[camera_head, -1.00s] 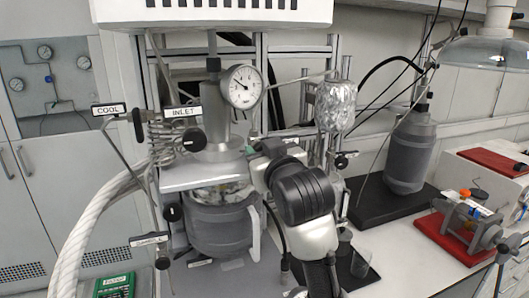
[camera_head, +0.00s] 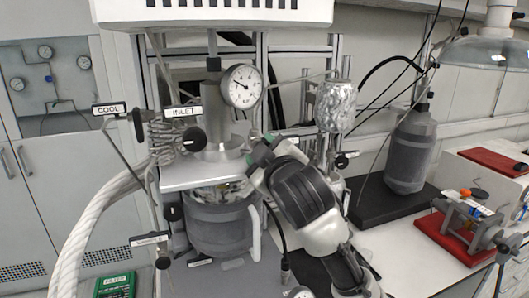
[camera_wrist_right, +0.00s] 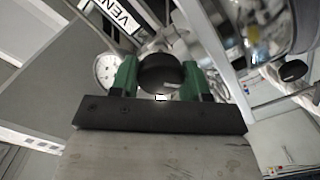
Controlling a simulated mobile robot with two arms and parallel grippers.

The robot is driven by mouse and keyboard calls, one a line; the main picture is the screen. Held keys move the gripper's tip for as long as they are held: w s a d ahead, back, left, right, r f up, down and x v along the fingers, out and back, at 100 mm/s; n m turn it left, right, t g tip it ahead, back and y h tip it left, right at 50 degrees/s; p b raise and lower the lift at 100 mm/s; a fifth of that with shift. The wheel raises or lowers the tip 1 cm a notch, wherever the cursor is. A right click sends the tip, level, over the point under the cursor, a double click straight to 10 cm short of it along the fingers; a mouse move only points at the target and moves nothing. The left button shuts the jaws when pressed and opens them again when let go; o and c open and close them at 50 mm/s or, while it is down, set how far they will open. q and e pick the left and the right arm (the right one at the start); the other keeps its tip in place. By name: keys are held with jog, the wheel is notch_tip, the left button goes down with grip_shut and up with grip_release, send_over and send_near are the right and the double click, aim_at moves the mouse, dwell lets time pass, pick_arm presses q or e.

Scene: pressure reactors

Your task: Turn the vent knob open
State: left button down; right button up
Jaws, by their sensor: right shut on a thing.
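In the right wrist view, a round black knob (camera_wrist_right: 160,73) sits between the two green fingers of my right gripper (camera_wrist_right: 158,80), which is shut on it. A white label reading "VEN" (camera_wrist_right: 122,14), partly cut off, is just beyond it. In the head view, my right gripper (camera_head: 258,150) reaches in beside the reactor (camera_head: 216,135), below the pressure gauge (camera_head: 243,86). There the knob is hidden behind my gripper and wrist. The knob's exact turn angle cannot be told. My left gripper is not in view.
The INLET knob (camera_head: 194,139) and its label are left of my gripper. A foil-wrapped vessel (camera_head: 334,106) and another black knob (camera_head: 341,161) stand close on the right. A thick white hose (camera_head: 85,232) runs down the left. A grey bottle (camera_head: 410,150) stands further right.

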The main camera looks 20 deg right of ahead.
jog(key=n, duration=0.5)
jog(key=shift+n, duration=0.4)
jog(key=n, duration=0.4)
jog(key=shift+f+n, duration=0.15)
jog(key=shift+n, duration=0.25)
jog(key=o, duration=0.9)
jog(key=shift+a, duration=0.1)
